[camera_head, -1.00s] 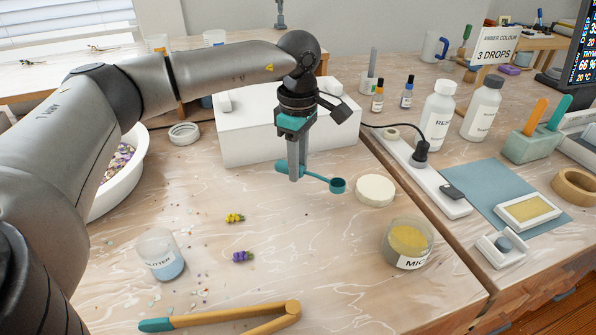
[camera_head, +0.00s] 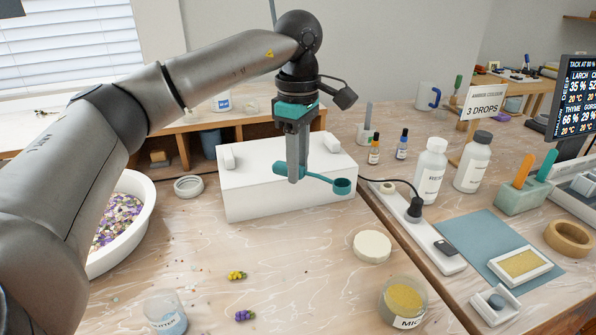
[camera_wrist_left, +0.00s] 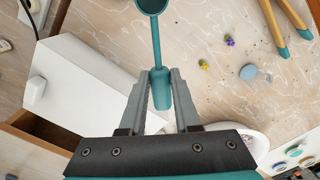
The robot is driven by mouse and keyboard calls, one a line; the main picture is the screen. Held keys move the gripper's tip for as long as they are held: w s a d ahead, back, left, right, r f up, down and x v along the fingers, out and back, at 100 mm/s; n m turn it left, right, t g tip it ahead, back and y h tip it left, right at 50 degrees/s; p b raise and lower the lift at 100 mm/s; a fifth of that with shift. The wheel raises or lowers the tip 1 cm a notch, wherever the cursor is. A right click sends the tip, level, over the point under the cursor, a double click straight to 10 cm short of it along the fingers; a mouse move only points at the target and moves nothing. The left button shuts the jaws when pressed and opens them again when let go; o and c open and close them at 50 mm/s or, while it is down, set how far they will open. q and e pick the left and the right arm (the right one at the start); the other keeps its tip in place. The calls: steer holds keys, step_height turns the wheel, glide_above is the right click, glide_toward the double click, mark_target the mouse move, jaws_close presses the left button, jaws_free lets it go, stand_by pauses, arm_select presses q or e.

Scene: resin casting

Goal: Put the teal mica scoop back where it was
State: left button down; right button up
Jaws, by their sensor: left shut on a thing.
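The teal mica scoop (camera_head: 342,186) is in my left gripper (camera_head: 296,178), which is shut on its handle. Its round cup points right in the head view. In the left wrist view the scoop (camera_wrist_left: 157,45) runs up from between the fingers of my left gripper (camera_wrist_left: 160,72). In the head view the gripper and scoop overlap the front of a white block (camera_head: 280,195) with a small raised post at each end. The scoop appears held above the table. The open mica jar (camera_head: 404,298) with yellow powder stands at the lower right. My right gripper is out of view.
A pale round lid (camera_head: 372,246) lies behind the mica jar. A glitter jar (camera_head: 166,312) and a white bowl of flowers (camera_head: 130,245) are at the left. Bottles (camera_head: 430,170), a power strip (camera_head: 425,240) and a blue mat (camera_head: 480,235) are at the right. The middle table is mostly clear.

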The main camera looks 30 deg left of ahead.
arm_select(q)
steer(key=shift+r, duration=0.2)
steer(key=shift+a+f, duration=0.1)
steer(key=a+f+p, duration=0.1)
steer(key=a+f, duration=0.4)
steer(key=f, duration=0.6)
steer(key=b, duration=0.6)
glide_above(275, 241)
steer(key=shift+y, duration=0.3)
step_height(275, 241, down, 6)
steer(key=shift+f, duration=0.45)
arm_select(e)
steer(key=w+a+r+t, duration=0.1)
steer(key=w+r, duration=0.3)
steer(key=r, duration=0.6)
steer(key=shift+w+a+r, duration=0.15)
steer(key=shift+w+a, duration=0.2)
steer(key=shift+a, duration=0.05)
arm_select(q)
steer(key=shift+d+f+b, duration=0.1)
steer(key=shift+f+b, duration=0.45)
steer(key=shift+f, duration=0.1)
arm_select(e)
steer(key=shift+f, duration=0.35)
arm_select(q)
steer(key=c, duration=0.5)
jaws_free()
steer(key=shift+c, duration=0.2)
